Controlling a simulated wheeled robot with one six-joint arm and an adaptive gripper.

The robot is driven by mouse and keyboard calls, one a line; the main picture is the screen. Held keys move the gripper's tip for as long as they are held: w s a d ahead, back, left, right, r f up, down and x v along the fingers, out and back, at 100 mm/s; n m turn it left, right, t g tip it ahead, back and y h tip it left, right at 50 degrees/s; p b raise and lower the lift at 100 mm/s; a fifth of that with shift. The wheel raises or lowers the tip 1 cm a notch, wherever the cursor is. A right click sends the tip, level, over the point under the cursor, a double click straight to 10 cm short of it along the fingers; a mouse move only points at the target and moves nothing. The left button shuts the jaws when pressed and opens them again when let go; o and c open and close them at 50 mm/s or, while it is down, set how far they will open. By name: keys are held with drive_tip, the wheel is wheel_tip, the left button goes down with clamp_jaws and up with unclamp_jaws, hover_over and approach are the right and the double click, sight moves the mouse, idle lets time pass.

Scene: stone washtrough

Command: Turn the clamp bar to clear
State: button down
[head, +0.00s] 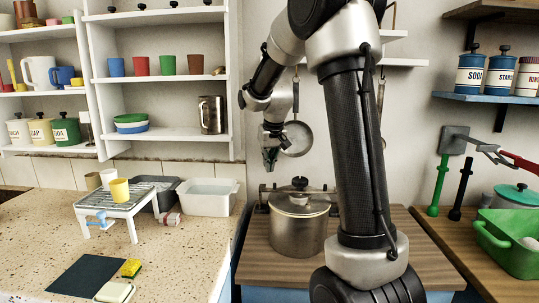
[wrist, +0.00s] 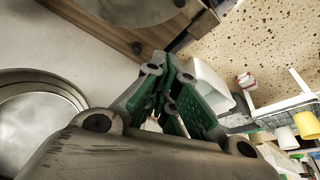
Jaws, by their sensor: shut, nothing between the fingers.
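A metal pot (head: 298,228) with a lid and a dark knob (head: 300,184) stands on the brown wooden counter. A thin bar (head: 267,188) shows behind or across the lid, with upright ends at both sides; it looks like the clamp bar, but I cannot tell how it is turned. In the wrist view my gripper (wrist: 172,92) is shut and empty. The bar cannot be made out in the wrist view.
A round pan (head: 297,138) hangs on the wall close right of my gripper. A white basin (head: 208,197) and a small rack (head: 115,205) with cups stand on the speckled counter to the left. A green tub (head: 510,240) stands far right.

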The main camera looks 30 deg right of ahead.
drive_tip(key=shift+s+a+f, duration=0.15)
drive_tip(key=shift+s+f, duration=0.6)
drive_tip(key=shift+f, duration=0.15)
drive_tip(key=shift+s+a+f, duration=0.1)
drive_tip(key=shift+s+f, duration=0.6)
drive_tip(key=shift+f, duration=0.15)
